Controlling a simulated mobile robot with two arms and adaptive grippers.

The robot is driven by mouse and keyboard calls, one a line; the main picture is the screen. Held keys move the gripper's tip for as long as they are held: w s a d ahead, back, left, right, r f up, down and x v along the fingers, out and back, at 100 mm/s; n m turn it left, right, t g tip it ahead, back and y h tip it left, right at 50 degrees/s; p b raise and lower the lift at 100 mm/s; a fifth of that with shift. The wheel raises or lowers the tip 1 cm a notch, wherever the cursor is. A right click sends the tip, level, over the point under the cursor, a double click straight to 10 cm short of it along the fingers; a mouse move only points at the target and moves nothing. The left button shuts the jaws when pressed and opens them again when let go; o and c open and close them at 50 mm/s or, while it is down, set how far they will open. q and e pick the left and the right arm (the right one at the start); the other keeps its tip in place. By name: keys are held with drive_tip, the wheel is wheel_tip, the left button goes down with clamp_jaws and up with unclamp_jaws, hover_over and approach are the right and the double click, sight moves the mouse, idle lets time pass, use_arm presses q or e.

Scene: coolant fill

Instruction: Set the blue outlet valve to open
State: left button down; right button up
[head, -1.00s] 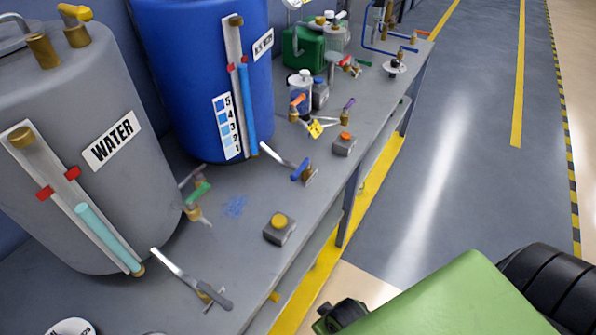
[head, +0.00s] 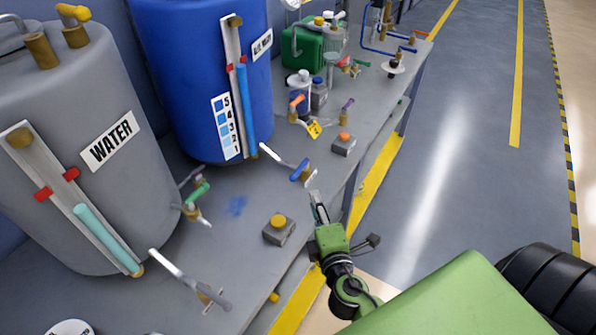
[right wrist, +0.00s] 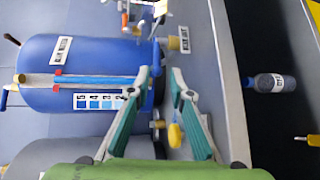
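The blue outlet valve (head: 299,171) sits at the end of the pale pipe from the blue tank (head: 200,70), near the bench's front edge. Its blue handle lies roughly crosswise to the pipe. My right gripper (head: 316,198) is just in front of and below the valve in the head view, apart from it as far as I can tell. In the right wrist view, the right gripper (right wrist: 158,72) has its two fingers spread, with nothing clearly held. The valve is hard to make out between the fingers there. My left gripper is not in view.
A box with a yellow button (head: 279,221) stands left of my right gripper; one with an orange button (head: 344,137) stands beyond the valve. The grey water tank (head: 75,140) has its own outlet pipe. A bottle (right wrist: 271,82) lies beyond the bench edge. The aisle is clear.

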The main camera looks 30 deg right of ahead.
sight(299, 174)
drive_tip(key=shift+w+a+n+t+y, duration=0.3)
drive_tip(key=shift+w+a+n+y, duration=0.1)
drive_tip(key=shift+a+n, duration=0.25)
drive_tip(key=shift+w+d, duration=0.15)
drive_tip(key=shift+w, duration=0.1)
drive_tip(key=p+x, duration=0.2)
drive_tip(key=x, duration=1.1)
drive_tip(key=shift+w+f, duration=0.1)
clamp_jaws()
